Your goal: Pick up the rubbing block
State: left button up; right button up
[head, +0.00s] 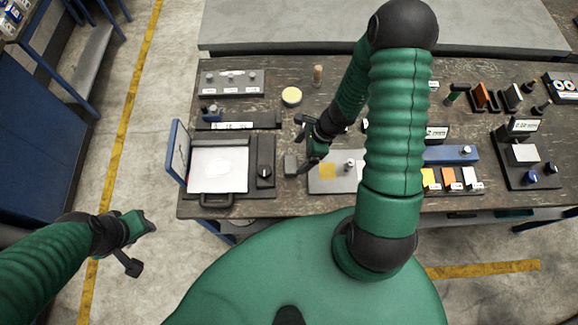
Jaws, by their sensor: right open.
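A small grey block (290,165), which looks like the rubbing block, sits on the dark worktable (335,75), just right of the hot-plate-like device. My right gripper (300,143) is open and empty, its two fingers spread. Its lower finger is close to the block's right side; I cannot tell whether they touch. My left gripper (143,248) is off the table at the lower left, over the floor. Its fingers are apart with nothing between them.
A device with a white plate (218,168) and raised blue lid (180,152) stands left of the block. A grey plate with a yellow square (328,171) lies to its right. A round yellow-topped container (291,96) stands behind. Several fixtures crowd the table's right side.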

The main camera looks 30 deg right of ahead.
aim_at(292, 164)
jog(key=shift+x, duration=1.2)
jog(key=b+x, duration=0.1)
jog(key=x, duration=0.3)
jog(key=shift+s+a+f+b, duration=0.1)
jog(key=shift+s+f+b, duration=0.05)
jog(key=shift+b, duration=0.2)
jog(key=shift+a+f, duration=0.1)
jog(key=shift+f, duration=0.15)
jog(key=c, duration=1.6)
jog(key=shift+r, duration=0.2)
jog(key=shift+c, duration=0.2)
